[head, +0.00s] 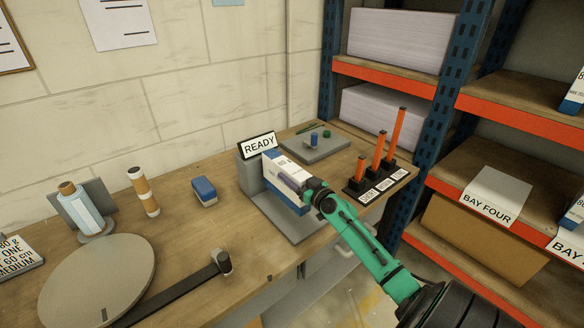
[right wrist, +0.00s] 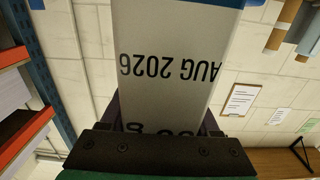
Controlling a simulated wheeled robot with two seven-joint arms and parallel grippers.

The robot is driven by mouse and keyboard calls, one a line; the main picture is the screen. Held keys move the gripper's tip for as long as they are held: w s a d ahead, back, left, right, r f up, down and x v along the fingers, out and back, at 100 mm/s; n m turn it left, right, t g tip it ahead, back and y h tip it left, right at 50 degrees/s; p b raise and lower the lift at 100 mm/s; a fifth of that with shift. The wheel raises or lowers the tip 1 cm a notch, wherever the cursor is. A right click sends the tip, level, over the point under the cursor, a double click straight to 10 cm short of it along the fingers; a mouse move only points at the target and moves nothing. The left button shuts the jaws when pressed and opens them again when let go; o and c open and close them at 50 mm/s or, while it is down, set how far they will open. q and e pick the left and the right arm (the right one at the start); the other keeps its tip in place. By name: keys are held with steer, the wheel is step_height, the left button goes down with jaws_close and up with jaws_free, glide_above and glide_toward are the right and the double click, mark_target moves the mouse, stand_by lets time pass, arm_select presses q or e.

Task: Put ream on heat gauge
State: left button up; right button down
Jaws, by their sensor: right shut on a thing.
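The ream (head: 282,166) is a white block with a blue lower part, upright in front of the grey stand with the READY sign (head: 258,145). My right gripper (head: 308,188) is shut on its near right end. The ream is over the stand's grey base plate (head: 291,229); I cannot tell whether it touches it. In the right wrist view the ream (right wrist: 168,68) fills the jaws, with upside-down "AUG 2026" print. No thing is plainly labelled heat gauge; the READY stand and a black stand with orange bars (head: 378,152) are both candidates. My left gripper is out of view.
A grey plate with small items (head: 316,150) lies behind the ream. A blue block (head: 204,190), a brown-and-white roll (head: 143,192) and a round grey disc (head: 98,280) stand to the left. A shelf rack (head: 432,120) rises at the right. Bench wood between is clear.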

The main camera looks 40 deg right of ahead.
step_height(320, 180, down, 4)
steer(key=b, duration=0.3)
steer(key=shift+f, duration=0.2)
steer(key=c, duration=0.5)
jaws_free()
steer(key=shift+f, duration=0.2)
steer(key=shift+c, duration=0.2)
steer(key=o, duration=0.4)
steer(key=shift+s, duration=0.1)
steer(key=shift+a+r, duration=0.1)
steer(key=shift+r, duration=0.05)
steer(key=shift+s, duration=0.1)
